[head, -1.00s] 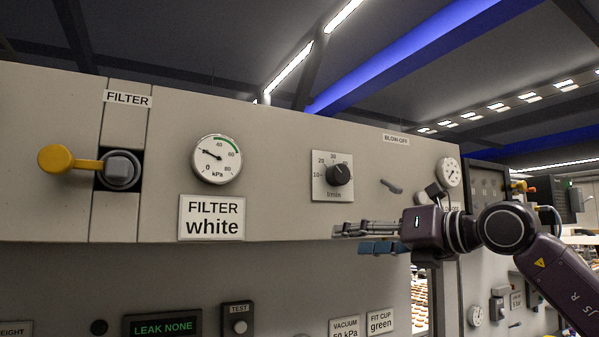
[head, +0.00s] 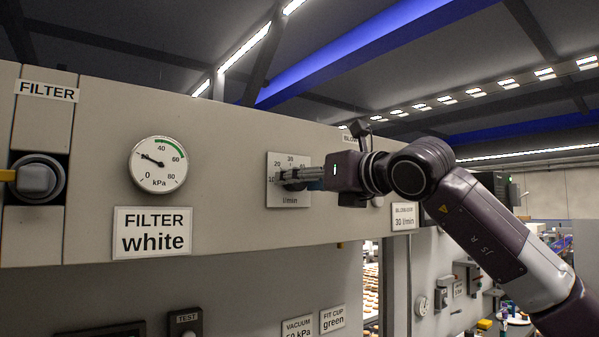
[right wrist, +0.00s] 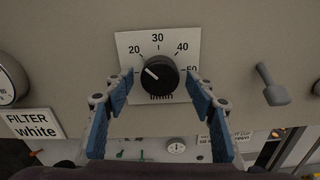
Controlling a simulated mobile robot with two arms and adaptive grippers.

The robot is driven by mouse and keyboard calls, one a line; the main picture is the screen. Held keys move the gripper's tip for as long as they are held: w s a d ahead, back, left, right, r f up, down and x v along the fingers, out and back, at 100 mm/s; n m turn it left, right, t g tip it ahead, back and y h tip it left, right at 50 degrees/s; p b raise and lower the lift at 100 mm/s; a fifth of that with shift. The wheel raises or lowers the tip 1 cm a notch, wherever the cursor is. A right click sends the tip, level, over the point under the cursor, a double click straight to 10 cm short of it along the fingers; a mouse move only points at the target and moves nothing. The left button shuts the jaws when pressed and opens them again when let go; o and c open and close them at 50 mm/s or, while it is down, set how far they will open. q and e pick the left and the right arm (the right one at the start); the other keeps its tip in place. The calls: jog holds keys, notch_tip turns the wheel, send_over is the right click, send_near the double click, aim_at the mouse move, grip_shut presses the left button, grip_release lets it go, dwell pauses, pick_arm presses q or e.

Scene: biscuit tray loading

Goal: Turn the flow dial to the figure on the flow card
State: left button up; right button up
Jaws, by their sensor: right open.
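The black flow dial (right wrist: 160,78) sits on a white scale plate (right wrist: 128,41) marked 20, 30, 40 and 50, with l/min below. Its white mark points up and left, near or a little below 20. My right gripper (right wrist: 158,84) is open, with one blue-padded finger on each side of the dial; contact cannot be told. In the head view my right gripper (head: 284,178) covers the dial, and the plate (head: 299,200) shows around it. The flow card (head: 403,217), right of my gripper, appears to read 30 l/min. My left gripper is out of view.
A kPa gauge (head: 158,164) and a "FILTER white" card (head: 152,233) are left of the dial. In the right wrist view a grey lever (right wrist: 272,86) sticks out to the right. The panel between gauge and dial is clear.

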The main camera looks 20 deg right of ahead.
jog(key=shift+w, duration=0.15)
jog(key=c, duration=1.2)
jog(key=shift+o, duration=0.2)
jog(key=shift+f+m+b, duration=0.15)
jog(key=shift+m+b, duration=0.25)
jog(key=shift+b, duration=0.35)
jog(key=m+b, duration=0.2)
jog(key=shift+a+f+b, duration=0.1)
jog(key=shift+b, duration=0.25)
jog(key=shift+r+m+b, duration=0.15)
jog(key=shift+m+b, duration=0.9)
jog(key=shift+m, duration=0.4)
jog(key=shift+r+m+b, duration=0.15)
jog(key=shift+m+b, duration=0.85)
jog(key=shift+m, duration=0.45)
